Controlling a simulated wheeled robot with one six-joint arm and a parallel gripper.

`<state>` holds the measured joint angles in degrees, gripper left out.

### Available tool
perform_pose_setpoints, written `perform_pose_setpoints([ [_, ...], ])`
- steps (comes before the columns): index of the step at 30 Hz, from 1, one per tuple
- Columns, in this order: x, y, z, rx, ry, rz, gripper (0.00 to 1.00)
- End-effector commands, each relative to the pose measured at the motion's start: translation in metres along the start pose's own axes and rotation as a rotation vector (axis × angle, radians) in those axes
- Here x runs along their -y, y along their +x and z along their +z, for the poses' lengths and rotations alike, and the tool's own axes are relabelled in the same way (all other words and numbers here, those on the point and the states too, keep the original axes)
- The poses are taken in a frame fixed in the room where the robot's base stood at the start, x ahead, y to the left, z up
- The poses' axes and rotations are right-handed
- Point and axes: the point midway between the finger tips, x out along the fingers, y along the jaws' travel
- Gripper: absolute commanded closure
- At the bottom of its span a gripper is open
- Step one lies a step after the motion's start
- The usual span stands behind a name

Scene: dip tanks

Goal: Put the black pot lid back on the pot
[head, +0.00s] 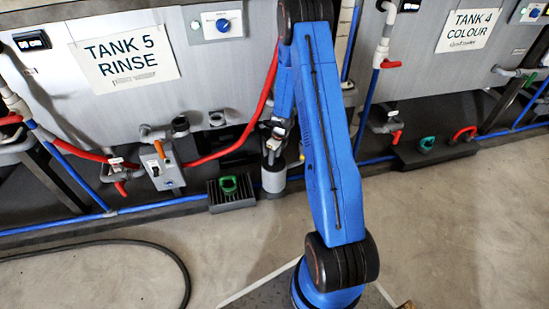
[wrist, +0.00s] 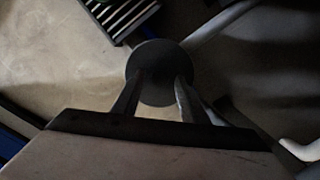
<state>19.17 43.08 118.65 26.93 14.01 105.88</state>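The black lid is a round dark disc in the wrist view (wrist: 158,59), directly beyond my two fingers. My gripper (wrist: 161,77) has its fingertips over the disc, with a gap between them. The picture is too dark to show whether they grip a knob. In the head view my gripper (head: 272,146) points down just above a small grey cylindrical pot (head: 273,182) on the floor by the tanks. The pot's top is dark and partly hidden by my gripper. I cannot tell whether the lid touches the pot.
A dark slatted box with a green handle (head: 230,190) stands just left of the pot. A grey valve box (head: 161,166) and a red hose (head: 236,146) are close by. Tank 5 (head: 150,75) rises behind. The concrete floor in front is mostly clear, with a black cable (head: 140,243).

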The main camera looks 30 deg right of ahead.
Motion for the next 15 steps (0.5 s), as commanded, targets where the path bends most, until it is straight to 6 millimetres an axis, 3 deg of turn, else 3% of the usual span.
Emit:
perform_pose_setpoints([
  [15,0.0,-0.066,0.0,0.001,0.002,-0.001,0.61],
])
